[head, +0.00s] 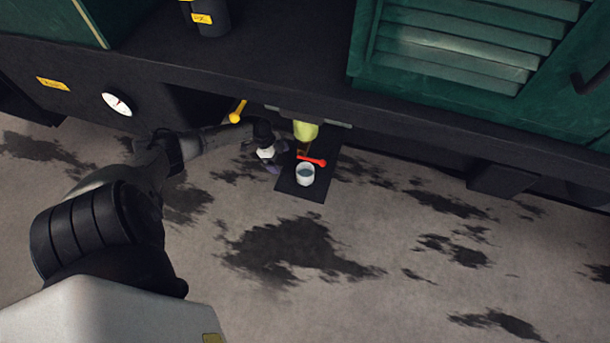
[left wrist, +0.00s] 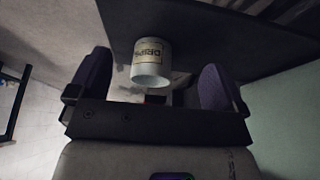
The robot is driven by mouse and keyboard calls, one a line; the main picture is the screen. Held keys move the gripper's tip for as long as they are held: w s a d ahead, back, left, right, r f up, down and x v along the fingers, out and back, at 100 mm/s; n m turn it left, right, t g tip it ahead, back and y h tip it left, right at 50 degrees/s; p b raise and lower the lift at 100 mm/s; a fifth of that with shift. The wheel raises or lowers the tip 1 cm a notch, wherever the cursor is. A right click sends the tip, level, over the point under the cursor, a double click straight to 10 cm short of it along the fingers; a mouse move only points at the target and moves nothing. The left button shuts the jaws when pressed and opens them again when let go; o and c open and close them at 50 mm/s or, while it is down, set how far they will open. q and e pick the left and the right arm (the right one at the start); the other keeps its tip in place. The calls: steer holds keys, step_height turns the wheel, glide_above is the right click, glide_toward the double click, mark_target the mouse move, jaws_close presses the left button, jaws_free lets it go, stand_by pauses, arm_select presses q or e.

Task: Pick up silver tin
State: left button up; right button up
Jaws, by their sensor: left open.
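A pale silver-white tin (head: 305,174) stands upright on a dark mat (head: 314,193) on the floor under the tram's edge. It looks open at the top, with a grey inside. In the left wrist view the tin (left wrist: 151,62) appears upside down and bears a label reading "DRIPS". My left gripper (head: 274,163) is just left of the tin in the head view. In the left wrist view the gripper (left wrist: 156,88) is open, and the tin shows between and beyond its two purple-padded fingers. Whether they touch it, I cannot tell. My right gripper is not in view.
A red lever or tap handle (head: 312,161) lies close behind the tin. A yellow-green cylinder (head: 305,131) hangs above it, and a yellow-knobbed lever (head: 238,112) is to the left. The dark tram sill (head: 430,115) overhangs behind. The stained floor in front is clear.

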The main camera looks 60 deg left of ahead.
arm_select(q)
steer(key=b, duration=0.2)
glide_above(305, 172)
steer(key=s+d, duration=0.1)
steer(key=s, duration=0.2)
steer(key=shift+w, duration=0.25)
steer(key=b+x, duration=0.2)
steer(key=x, duration=0.3)
steer(key=shift+c, duration=0.2)
steer(key=c, duration=1.1)
steer(key=shift+o, duration=0.2)
